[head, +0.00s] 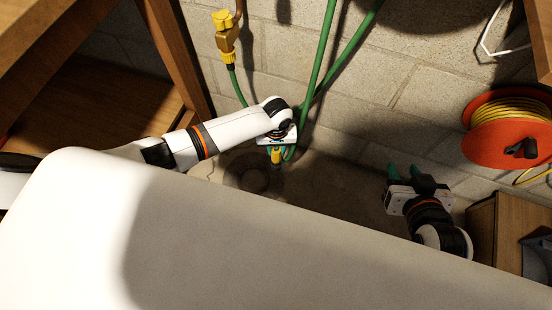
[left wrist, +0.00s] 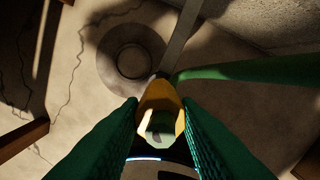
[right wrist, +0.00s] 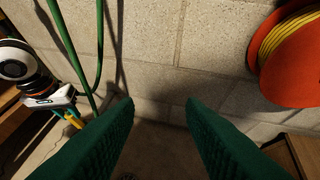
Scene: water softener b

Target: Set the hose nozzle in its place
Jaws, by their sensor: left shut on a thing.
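The yellow hose nozzle (head: 276,154) is held in my left gripper (head: 276,150), near the floor in the middle of the head view. In the left wrist view the nozzle (left wrist: 160,112) sits between the two green fingers of the left gripper (left wrist: 160,125), and a green hose (left wrist: 240,72) shows beside it. A round drain-like fitting (left wrist: 130,58) in the floor lies beyond the nozzle, apart from it in that picture. My right gripper (head: 404,174) is open and empty at the right; its spread fingers (right wrist: 160,112) face the block wall.
Green hoses (head: 322,55) hang along the block wall (head: 400,80). An orange reel (head: 515,135) with yellow cord and a wooden box (head: 510,225) stand at the right. Wooden shelving (head: 175,60) is at the left.

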